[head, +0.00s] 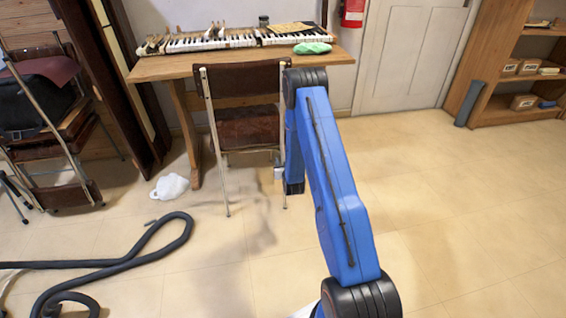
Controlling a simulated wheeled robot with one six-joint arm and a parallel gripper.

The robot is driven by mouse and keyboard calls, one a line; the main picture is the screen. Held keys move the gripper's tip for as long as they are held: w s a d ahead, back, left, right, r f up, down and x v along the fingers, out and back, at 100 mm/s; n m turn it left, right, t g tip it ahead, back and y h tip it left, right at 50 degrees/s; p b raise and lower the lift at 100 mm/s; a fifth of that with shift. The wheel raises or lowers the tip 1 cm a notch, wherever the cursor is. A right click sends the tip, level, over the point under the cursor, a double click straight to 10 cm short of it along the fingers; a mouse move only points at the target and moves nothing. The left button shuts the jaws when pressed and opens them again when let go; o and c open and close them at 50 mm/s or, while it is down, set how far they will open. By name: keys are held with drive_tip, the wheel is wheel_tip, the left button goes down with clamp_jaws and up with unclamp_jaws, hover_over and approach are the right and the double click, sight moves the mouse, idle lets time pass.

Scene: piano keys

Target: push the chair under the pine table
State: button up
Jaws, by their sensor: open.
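The chair (245,128) has a dark brown back and seat on thin pale metal legs. My blue arm reaches forward and bends down at the chair's right side. My gripper (279,174) is at the arm's low end, beside the chair's right legs, mostly hidden by my arm. It is open. I cannot tell if it touches the chair.
Piano keys (215,40) and a green cloth (312,48) lie on the table. A white crumpled bag (169,187) and a black hose (130,258) lie on the floor at left. Stacked chairs (45,120) stand far left. The floor at right is clear.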

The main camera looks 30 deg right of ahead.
clamp_jaws()
drive_tip(key=shift+w+d, duration=0.1)
drive_tip(key=shift+w+d+r, duration=0.1)
drive_tip(key=shift+w+d, duration=1.65)
drive_tip(key=shift+d, duration=0.3)
drive_tip(key=shift+o, duration=0.8)
unclamp_jaws()
drive_tip(key=shift+s, duration=0.1)
drive_tip(key=shift+s, duration=0.1)
